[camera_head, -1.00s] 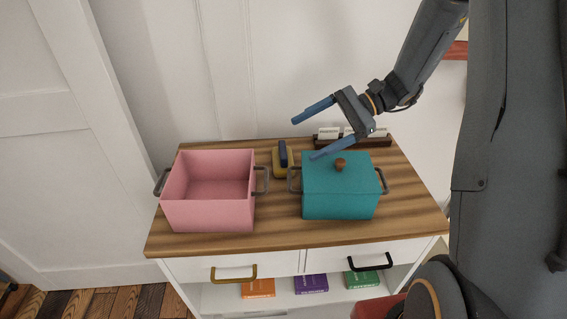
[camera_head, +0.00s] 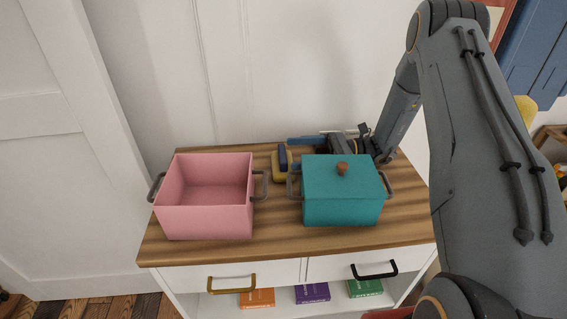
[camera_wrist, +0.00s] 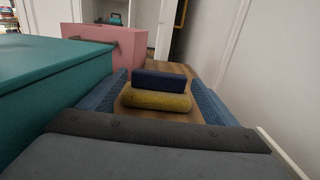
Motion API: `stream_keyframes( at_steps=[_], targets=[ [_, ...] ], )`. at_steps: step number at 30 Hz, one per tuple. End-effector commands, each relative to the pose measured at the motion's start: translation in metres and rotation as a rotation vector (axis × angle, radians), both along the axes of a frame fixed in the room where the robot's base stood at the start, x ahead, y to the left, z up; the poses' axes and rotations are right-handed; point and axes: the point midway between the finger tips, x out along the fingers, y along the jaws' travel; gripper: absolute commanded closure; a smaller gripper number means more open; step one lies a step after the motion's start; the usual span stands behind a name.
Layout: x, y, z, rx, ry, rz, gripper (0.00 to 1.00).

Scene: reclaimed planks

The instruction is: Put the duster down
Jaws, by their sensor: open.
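The duster (camera_head: 282,159), a dark blue grip on a yellow pad, rests on the wooden cabinet top between the pink pot and the teal pot, toward the back. It also shows in the wrist view (camera_wrist: 159,90), ahead between my two blue fingers. My gripper (camera_head: 291,152) is open, low behind the teal pot, with its fingers pointing left at the duster. The fingers lie on either side of it in the wrist view; I cannot tell whether either touches it. The teal pot hides part of my gripper.
The open pink pot (camera_head: 205,222) stands on the left. The lidded teal pot (camera_head: 341,205) stands close in front of my gripper. The wall rises just behind the cabinet top (camera_head: 285,238). A strip of wood is clear along the front edge.

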Motion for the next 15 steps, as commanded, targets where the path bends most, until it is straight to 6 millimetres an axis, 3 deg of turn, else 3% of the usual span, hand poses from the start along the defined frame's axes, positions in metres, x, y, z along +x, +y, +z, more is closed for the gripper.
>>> stream_keyframes(
  at_steps=[6,15],
  targets=[
    [-0.001,0.032,0.001,-0.001,0.000,0.003,0.17],
    [-0.001,0.050,-0.001,-0.001,0.000,0.003,0.17]
  ],
)
